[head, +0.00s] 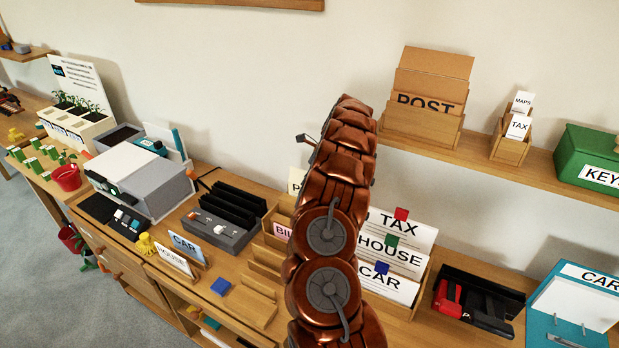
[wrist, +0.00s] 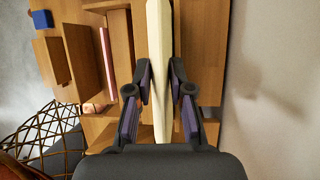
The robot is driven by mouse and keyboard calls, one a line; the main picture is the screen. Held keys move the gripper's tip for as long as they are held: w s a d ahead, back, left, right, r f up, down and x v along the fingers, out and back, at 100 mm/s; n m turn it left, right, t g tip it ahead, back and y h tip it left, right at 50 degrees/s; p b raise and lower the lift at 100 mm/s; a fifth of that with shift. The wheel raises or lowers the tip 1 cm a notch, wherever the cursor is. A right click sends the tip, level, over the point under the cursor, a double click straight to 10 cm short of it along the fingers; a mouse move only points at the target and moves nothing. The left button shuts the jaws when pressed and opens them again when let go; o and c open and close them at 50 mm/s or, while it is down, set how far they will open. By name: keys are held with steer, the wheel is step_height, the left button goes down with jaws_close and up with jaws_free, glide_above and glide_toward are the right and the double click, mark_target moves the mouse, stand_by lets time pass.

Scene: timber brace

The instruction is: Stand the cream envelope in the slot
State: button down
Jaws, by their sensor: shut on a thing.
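The cream envelope (wrist: 158,40) is seen edge-on in the wrist view, upright between the two fingers of my gripper (wrist: 161,76), which is shut on it. In the head view a cream card with a letter P (head: 295,181) shows left of my arm and looks like the same envelope; the arm hides the rest and my gripper. A wooden rack with dividers (head: 265,254) stands on the desk; a pink envelope (head: 281,231) is in it. The pink one also shows left of the cream one in the wrist view (wrist: 107,55). The cream envelope's lower edge and slot contact cannot be told.
File cards marked TAX, HOUSE and CAR (head: 392,258) stand just right of my arm. A wall shelf (head: 480,157) bears a POST box (head: 425,105). The wall is close on the wrist view's right.

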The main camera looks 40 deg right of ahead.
steer(key=shift+f, duration=0.35)
steer(key=c, duration=1)
jaws_free()
steer(key=shift+o, duration=0.6)
steer(key=o, duration=0.4)
steer(key=shift+r, duration=0.1)
steer(key=shift+r+p, duration=0.75)
steer(key=shift+r, duration=3.15)
